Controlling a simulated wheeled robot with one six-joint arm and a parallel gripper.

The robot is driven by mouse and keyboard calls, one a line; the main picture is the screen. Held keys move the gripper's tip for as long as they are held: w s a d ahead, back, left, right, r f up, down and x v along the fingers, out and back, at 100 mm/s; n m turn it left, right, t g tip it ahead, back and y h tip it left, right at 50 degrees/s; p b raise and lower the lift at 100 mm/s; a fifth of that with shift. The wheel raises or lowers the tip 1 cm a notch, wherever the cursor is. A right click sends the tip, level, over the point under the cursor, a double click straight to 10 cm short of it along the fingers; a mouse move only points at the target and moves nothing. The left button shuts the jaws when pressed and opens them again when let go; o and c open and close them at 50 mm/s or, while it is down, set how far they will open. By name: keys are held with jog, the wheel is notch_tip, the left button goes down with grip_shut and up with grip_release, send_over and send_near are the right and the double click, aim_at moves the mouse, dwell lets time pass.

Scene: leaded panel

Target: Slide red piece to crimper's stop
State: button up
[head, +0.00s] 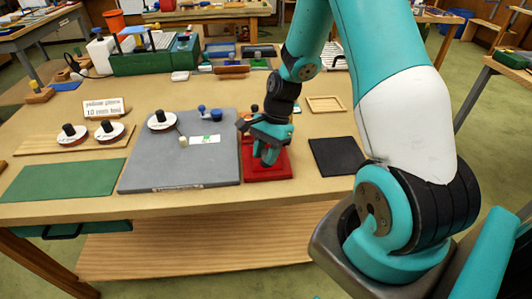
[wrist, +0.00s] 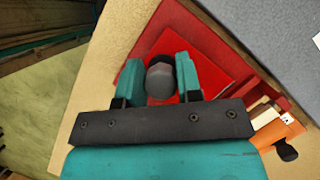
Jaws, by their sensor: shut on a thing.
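My gripper (head: 266,156) is low over a red square area on the bench, right of the grey board. In the wrist view its teal fingers (wrist: 159,78) are closed on a dark grey knob (wrist: 160,84) that stands between them. Around the knob is a bright red flat piece (wrist: 207,62). It lies on a darker red base (wrist: 258,78), which also shows in the head view (head: 280,168). I cannot tell for certain which part is the crimper's stop. My gripper and arm hide much of the red area in the head view.
The grey board (head: 160,172) lies to the left, with a black-knobbed white disc (head: 162,121). A black mat (head: 336,157) lies to the right. Behind the gripper are a wooden frame (head: 325,104) and several trays. In the wrist view, an orange block (wrist: 270,131) sits beside the base.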

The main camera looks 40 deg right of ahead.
jog(key=shift+w+d, duration=0.35)
jog(key=shift+w, duration=0.2)
dwell(0.4)
jog(key=o, duration=0.9)
jog(key=shift+o, duration=0.2)
jog(key=v, duration=1.7)
jog(key=shift+r, duration=0.25)
